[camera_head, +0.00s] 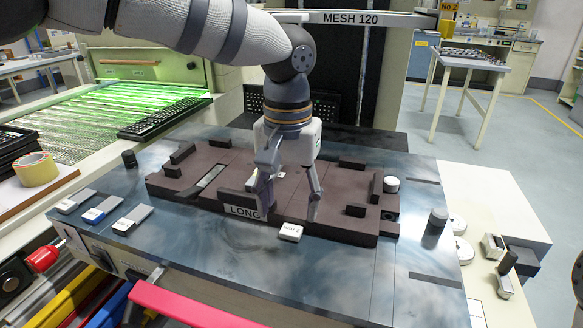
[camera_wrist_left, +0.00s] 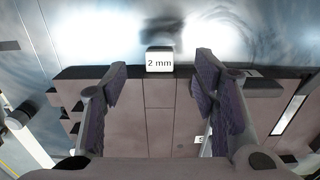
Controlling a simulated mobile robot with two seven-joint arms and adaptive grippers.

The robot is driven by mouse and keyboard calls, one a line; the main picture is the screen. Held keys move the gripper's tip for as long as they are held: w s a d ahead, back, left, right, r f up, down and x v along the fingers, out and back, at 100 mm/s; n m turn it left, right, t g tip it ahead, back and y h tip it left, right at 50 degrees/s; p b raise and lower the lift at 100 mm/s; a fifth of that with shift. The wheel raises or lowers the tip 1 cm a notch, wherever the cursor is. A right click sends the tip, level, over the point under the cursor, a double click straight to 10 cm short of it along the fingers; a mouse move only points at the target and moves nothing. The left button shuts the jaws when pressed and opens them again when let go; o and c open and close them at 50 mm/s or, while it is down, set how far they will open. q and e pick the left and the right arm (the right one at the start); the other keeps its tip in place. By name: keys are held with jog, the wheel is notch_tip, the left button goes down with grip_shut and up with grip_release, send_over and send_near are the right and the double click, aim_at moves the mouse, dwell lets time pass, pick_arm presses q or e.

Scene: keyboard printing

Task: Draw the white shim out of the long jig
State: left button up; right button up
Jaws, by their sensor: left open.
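The white shim (camera_head: 290,232), marked 2 mm, shows at the front edge of the long jig (camera_head: 335,213). In the left wrist view, the white shim (camera_wrist_left: 160,60) juts past the edge of the brown jig (camera_wrist_left: 158,110), in line with a seam. How much of it is inside the jig is hidden. My left gripper (camera_head: 290,214) points down over the jig, behind the shim's outer end. Its fingers are open and apart, and in the left wrist view the open gripper (camera_wrist_left: 162,80) has one finger on each side of the shim, touching neither side.
A LONG label (camera_head: 242,211) is on the jig's front. Several grey-topped blocks lie on the left of the blue-grey plate, one with a blue front (camera_head: 102,210). Dark pegs (camera_head: 436,220) stand near the plate's ends.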

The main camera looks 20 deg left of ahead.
aim_at(289, 234)
pick_arm(q)
notch_tip(289, 234, down, 6)
jog(key=shift+r, duration=0.15)
jog(key=shift+w, duration=0.1)
pick_arm(e)
jog(key=shift+f, duration=0.2)
pick_arm(q)
grip_shut()
jog(key=shift+s+r, duration=0.25)
jog(key=shift+s, duration=0.1)
jog(key=shift+s+p, duration=0.65)
jog(key=shift+s, duration=0.1)
jog(key=shift+s+p, duration=0.35)
jog(key=shift+s, duration=0.75)
jog(key=shift+s+f, duration=0.15)
jog(key=shift+s, duration=0.15)
jog(key=shift+s+a, duration=0.1)
jog(key=shift+s, duration=0.65)
pick_arm(e)
jog(key=shift+w+r+t, duration=0.5)
jog(key=shift+w+r, duration=0.8)
jog(key=shift+w, duration=0.05)
